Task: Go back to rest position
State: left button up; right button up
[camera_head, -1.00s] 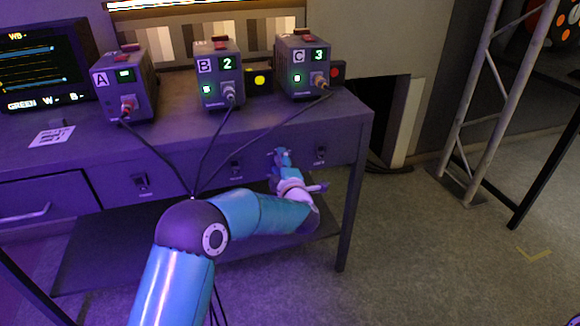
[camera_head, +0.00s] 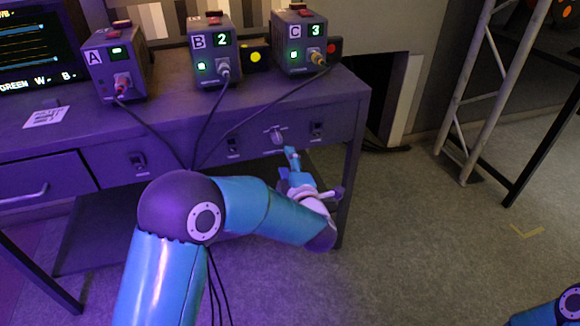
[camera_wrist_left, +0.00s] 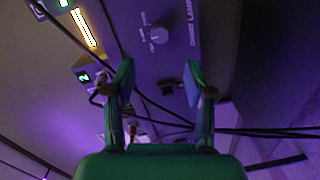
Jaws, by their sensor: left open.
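My left arm, blue with a dark purple elbow, crosses the lower middle of the head view. My left gripper (camera_head: 290,158) is in front of the desk's front panel, just below a rotary knob (camera_head: 276,134). In the left wrist view the two fingers stand apart with nothing between the tips (camera_wrist_left: 158,82). The knob (camera_wrist_left: 159,34) shows beyond the fingertips, apart from them, on a panel with a label ending in "LAMP". A blue piece of my right arm shows at the bottom right corner of the head view; its gripper is out of sight.
The desk (camera_head: 170,110) carries boxes A (camera_head: 115,70), B (camera_head: 212,55) and C (camera_head: 303,45), with cables running down behind my arm. A monitor (camera_head: 38,50) stands at left. A metal truss (camera_head: 490,90) stands at right.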

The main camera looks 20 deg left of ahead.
pick_arm(q)
jog(key=shift+s+d, duration=0.2)
jog(key=shift+s, duration=0.2)
